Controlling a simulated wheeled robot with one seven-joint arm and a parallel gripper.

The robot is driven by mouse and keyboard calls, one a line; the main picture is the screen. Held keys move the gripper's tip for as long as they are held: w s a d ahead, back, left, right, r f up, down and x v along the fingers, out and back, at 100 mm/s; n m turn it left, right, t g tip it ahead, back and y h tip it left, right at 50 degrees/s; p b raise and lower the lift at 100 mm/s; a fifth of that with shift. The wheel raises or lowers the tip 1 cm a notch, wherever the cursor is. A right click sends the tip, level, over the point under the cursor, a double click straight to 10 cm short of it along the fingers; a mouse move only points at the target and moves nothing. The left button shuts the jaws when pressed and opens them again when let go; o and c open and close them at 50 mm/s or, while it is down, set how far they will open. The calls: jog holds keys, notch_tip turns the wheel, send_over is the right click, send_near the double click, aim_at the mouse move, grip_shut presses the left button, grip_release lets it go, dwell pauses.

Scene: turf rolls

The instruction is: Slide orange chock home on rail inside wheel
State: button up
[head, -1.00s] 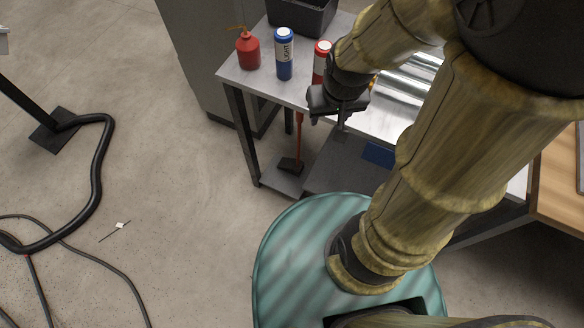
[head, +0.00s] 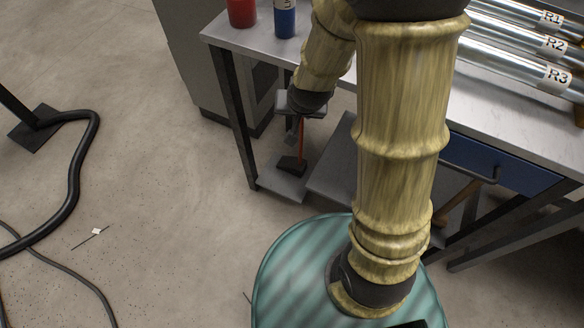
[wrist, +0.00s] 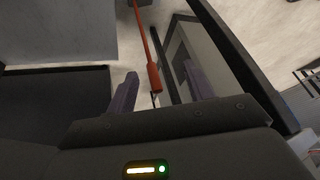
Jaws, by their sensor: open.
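My gripper (head: 296,130) hangs low at the near edge of the grey bench, over the lower shelf. Its two fingers are apart in the wrist view (wrist: 160,88), with nothing clearly held. A thin orange-red handle (wrist: 150,50) with a dark block shows between and beyond the fingers; in the head view its dark block (head: 291,165) rests low by the shelf. Three shiny rails, R1 (head: 515,12), R2 (head: 510,33) and R3 (head: 505,62), lie on the bench top at the right. I cannot make out an orange chock or a wheel.
A red bottle (head: 242,12) and a blue bottle (head: 285,22) stand on the bench's left end. A blue drawer (head: 510,170) with a dark handle sits under the bench top. A black hose (head: 75,180) lies on the floor at left. Open floor (head: 170,220) lies between.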

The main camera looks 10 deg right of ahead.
jog(key=w+a+f+m+t+h, duration=0.3)
jog(key=w+a+f+t, duration=0.1)
jog(key=w+f, duration=0.5)
jog(key=s+a+f+m+t+h, duration=0.1)
jog(key=s+f+t+h, duration=0.3)
jog(key=f+h, duration=0.2)
jog(key=shift+s+a+m+t+h, duration=0.15)
jog(key=shift+s+m+t+h, duration=0.25)
jog(key=shift+h, duration=0.7)
jog(key=b+x, duration=0.2)
jog(key=x, duration=1)
jog(key=shift+w+r, duration=0.1)
jog(key=shift+d, duration=0.2)
